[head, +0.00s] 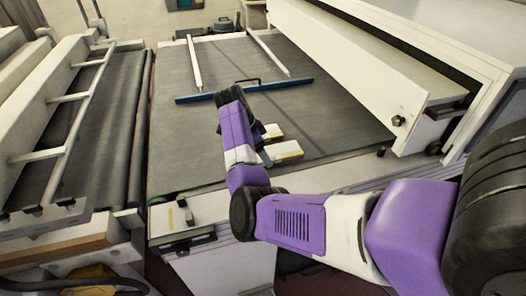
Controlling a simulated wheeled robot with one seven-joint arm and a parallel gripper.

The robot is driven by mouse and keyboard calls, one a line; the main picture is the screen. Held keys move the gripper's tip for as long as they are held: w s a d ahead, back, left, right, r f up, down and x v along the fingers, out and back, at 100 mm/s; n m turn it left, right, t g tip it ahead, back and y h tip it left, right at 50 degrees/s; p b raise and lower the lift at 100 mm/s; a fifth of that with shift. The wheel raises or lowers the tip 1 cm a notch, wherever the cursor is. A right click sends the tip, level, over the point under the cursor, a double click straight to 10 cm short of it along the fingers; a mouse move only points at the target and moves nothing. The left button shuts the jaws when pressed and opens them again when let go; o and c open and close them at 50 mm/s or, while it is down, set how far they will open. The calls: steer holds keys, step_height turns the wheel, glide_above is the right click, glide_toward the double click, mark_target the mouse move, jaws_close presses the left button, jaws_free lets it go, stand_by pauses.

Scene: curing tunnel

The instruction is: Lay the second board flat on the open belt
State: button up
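The open belt (183,140) is a wide dark grey surface in the middle of the head view. My gripper (277,142) is over its near part. My wrist hides part of the belt to the left of the fingers. I cannot make out any loose board for certain in this view.
A blue bar (290,84) with a black handle crosses the belt, beyond the gripper. Two white rods (194,64) lie farther back. A white machine housing (360,65) borders the right side. A second dark belt (105,135) and white rails are at left.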

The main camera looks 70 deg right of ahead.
steer(key=shift+o, duration=0.8)
steer(key=shift+r, duration=0.2)
steer(key=b+v, duration=0.2)
steer(key=v, duration=1)
